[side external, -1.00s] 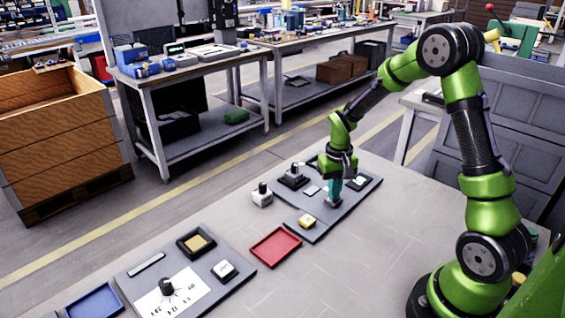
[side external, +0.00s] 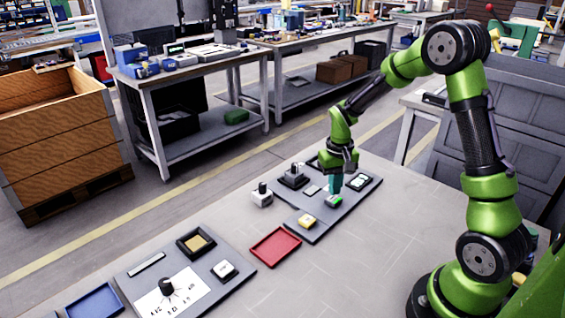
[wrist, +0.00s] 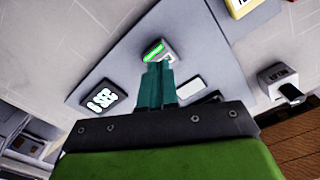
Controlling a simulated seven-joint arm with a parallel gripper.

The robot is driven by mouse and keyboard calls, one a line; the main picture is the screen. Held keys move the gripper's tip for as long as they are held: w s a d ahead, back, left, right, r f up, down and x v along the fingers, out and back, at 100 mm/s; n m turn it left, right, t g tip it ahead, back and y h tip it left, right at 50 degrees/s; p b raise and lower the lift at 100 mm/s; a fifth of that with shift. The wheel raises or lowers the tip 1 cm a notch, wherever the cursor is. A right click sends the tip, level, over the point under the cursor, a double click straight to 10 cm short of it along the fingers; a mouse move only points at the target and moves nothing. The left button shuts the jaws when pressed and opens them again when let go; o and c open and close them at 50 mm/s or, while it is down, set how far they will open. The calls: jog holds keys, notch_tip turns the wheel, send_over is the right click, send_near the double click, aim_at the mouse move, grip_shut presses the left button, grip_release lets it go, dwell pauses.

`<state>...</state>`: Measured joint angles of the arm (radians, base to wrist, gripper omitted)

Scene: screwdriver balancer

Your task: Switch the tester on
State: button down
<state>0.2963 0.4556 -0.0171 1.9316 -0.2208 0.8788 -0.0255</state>
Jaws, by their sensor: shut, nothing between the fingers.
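The tester is a grey panel (side external: 322,218) on the table. It carries a switch (side external: 334,200) lit green, and the green light also shows in the wrist view (wrist: 153,50). A small display (side external: 358,182) on the panel shows bright marks, clearer but unreadable in the wrist view (wrist: 101,98). My gripper (side external: 335,190) is shut and empty, with teal fingers pointing down just above the switch. In the wrist view the fingertips (wrist: 157,70) partly cover the switch's near side. I cannot tell whether they touch it.
A red tray (side external: 275,247) and a second panel with a dial (side external: 167,287) lie nearer left.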

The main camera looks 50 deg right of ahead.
jog(key=shift+r, duration=2.5)
jog(key=shift+r, duration=0.1)
notch_tip(320, 180, up, 6)
send_over(333, 198)
